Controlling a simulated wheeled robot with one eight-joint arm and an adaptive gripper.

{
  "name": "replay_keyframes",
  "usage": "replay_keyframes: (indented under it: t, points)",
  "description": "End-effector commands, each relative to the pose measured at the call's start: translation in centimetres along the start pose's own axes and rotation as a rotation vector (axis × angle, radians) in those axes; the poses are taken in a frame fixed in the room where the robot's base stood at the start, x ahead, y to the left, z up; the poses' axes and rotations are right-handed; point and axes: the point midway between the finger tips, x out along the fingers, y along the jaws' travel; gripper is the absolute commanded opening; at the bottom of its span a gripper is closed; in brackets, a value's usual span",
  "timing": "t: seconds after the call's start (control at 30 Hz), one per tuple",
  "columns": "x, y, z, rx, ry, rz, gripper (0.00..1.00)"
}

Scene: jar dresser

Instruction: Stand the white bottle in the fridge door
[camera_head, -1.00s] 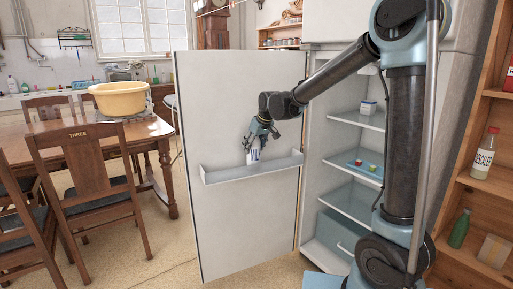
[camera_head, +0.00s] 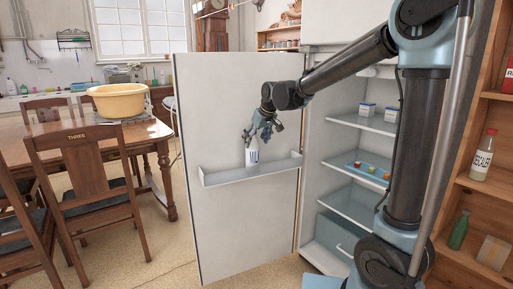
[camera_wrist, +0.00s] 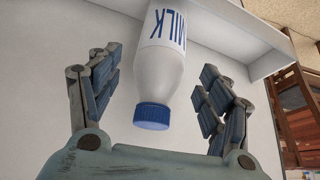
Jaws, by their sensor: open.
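The white milk bottle (camera_head: 252,154) stands upright in the shelf (camera_head: 228,177) on the inside of the open fridge door (camera_head: 235,85). Its base is hidden behind the shelf's front lip. In the wrist view the bottle (camera_wrist: 164,62) shows a blue cap and blue MILK lettering. My gripper (camera_head: 262,130) is just above the bottle. In the wrist view my gripper's fingers (camera_wrist: 158,90) are spread on either side of the cap, with gaps between them and the bottle.
The fridge's inner shelves (camera_head: 362,124) hold small boxes and small coloured items. A wooden rack with a descaler bottle (camera_head: 484,155) stands at the right. A table with a yellow basin (camera_head: 118,100) and chairs is at the left. The rest of the door shelf is empty.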

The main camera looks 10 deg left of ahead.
Motion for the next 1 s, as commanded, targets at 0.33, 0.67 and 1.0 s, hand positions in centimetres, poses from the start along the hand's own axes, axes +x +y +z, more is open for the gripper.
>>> replay_keyframes:
  t: [0.33, 0.67, 1.0]
  points:
    - [-5.3, 0.0, 0.0, 0.000, 0.000, 0.000, 0.72]
    - [-7.0, 0.0, 0.0, 0.000, 0.000, 0.000, 0.72]
    - [-9.4, 4.3, 6.5, 0.091, -0.039, 0.046, 0.72]
